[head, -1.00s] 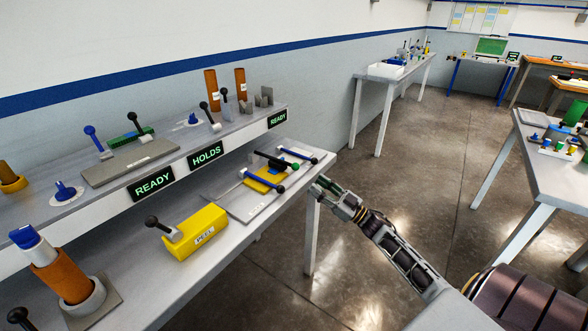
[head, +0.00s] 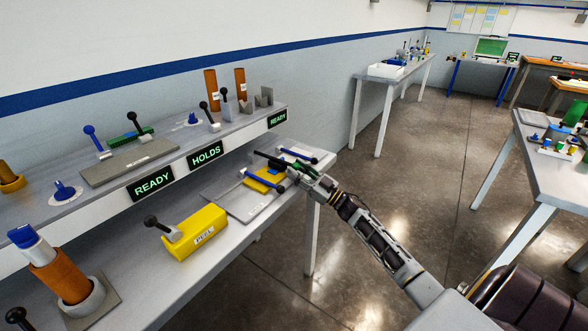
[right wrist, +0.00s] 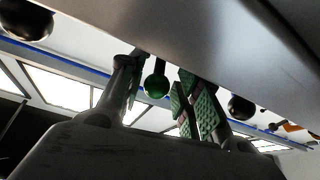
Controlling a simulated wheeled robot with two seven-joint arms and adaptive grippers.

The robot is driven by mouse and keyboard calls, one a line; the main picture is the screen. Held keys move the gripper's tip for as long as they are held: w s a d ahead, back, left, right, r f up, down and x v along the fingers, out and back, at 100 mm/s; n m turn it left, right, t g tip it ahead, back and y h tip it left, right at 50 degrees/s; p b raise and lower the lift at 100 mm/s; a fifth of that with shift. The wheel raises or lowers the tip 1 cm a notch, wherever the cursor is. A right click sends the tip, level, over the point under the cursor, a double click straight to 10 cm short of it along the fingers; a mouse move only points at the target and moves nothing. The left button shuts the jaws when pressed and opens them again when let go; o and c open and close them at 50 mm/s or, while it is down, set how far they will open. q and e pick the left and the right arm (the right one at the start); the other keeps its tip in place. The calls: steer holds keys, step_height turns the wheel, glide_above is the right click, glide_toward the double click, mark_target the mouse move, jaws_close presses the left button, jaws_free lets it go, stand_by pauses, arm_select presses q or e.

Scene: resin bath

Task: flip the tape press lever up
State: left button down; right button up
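The press (head: 238,205) is a grey labelled plate on the lower bench, with a yellow block (head: 262,178) and blue-handled clamps with dark knobs. A dark lever with a green knob lies low across its far side; the knob (right wrist: 157,84) shows clearly in the right wrist view. My right gripper (head: 302,172) reaches in from the right at the press's right end, partly covering the lever end. In the right wrist view its fingers (right wrist: 160,95) are apart, with the green knob between them, and I cannot tell whether they touch it. My left gripper is not in view.
A yellow PEEL block (head: 196,232) with a black-knobbed lever stands left of the press. An upper shelf (head: 225,135) with READY and HOLDS displays runs behind. A tilted orange cylinder (head: 68,278) stands at lower left. The floor right of the bench is clear.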

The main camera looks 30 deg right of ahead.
steer(key=shift+x, duration=0.85)
steer(key=shift+c, duration=0.3)
jaws_close()
